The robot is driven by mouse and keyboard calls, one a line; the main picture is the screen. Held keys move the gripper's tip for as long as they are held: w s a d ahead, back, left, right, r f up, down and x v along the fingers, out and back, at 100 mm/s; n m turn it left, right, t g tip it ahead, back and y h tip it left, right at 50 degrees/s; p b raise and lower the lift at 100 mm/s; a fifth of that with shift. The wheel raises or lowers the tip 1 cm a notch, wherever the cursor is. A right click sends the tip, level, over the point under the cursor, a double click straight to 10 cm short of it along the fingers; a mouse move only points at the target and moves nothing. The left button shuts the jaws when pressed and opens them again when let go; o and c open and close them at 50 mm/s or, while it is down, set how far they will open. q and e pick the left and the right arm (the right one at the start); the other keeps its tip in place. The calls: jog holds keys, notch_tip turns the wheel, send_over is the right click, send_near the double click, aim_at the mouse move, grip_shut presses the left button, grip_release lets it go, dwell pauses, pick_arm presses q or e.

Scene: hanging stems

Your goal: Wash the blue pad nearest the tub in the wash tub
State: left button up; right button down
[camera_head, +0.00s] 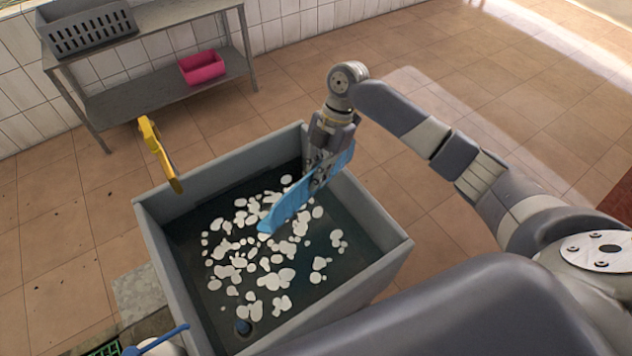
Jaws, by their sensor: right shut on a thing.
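The wash tub (172,255) is a grey rectangular basin with dark water and many white foam patches (272,281). My right gripper (316,180) reaches down over the tub's far right part and is shut on a long blue pad (288,207). My left gripper is not in view.
A yellow object (158,152) stands up beside the tub's far left corner. A grey metal shelf (160,82) by the tiled wall holds a grey crate (90,35) and a pink bin (202,67). A blue rod-like thing (160,337) is at the lower left. Tiled floor is clear at the right back.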

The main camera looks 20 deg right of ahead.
jog(key=shift+r, duration=3.6)
jog(key=shift+f, duration=0.1)
